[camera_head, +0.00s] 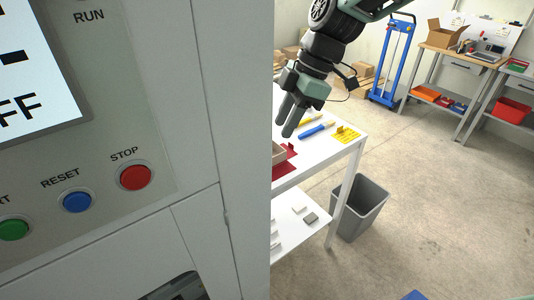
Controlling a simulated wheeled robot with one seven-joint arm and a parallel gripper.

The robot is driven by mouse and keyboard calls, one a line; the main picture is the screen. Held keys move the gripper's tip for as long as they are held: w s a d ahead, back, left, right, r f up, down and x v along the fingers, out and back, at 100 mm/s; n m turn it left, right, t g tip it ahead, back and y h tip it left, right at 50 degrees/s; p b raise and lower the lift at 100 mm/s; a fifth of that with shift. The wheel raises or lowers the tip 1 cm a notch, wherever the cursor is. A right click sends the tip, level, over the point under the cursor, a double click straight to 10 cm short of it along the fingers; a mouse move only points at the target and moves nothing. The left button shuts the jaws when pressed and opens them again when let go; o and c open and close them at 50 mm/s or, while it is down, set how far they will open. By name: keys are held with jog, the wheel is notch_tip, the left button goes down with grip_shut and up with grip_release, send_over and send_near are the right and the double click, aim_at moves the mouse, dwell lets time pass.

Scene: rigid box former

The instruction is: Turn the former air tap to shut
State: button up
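I cannot make out an air tap in this view. The box former's light grey cabinet (232,150) fills the left half, close to the camera. Its panel has a red STOP button (135,176), a blue RESET button (77,201) and a green button (13,229) with a cut-off label. A screen (40,75), cut off at the left, ends in "FF". My gripper (285,128) points down just right of the cabinet's edge, above a white table. Its two dark fingers look slightly apart, with nothing seen between them.
The white table (345,128) holds a blue-handled tool (316,131), a yellow item (346,135) and a red item (288,158). A grey bin (360,207) stands beside it. A blue hand truck (392,65) and workbenches (455,55) are behind. Floor at right is mostly clear.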

jog(key=p+x, duration=0.3)
jog(key=x, duration=0.7)
jog(key=shift+f, duration=0.45)
jog(key=shift+s, duration=0.1)
jog(key=shift+a, duration=0.1)
grip_shut()
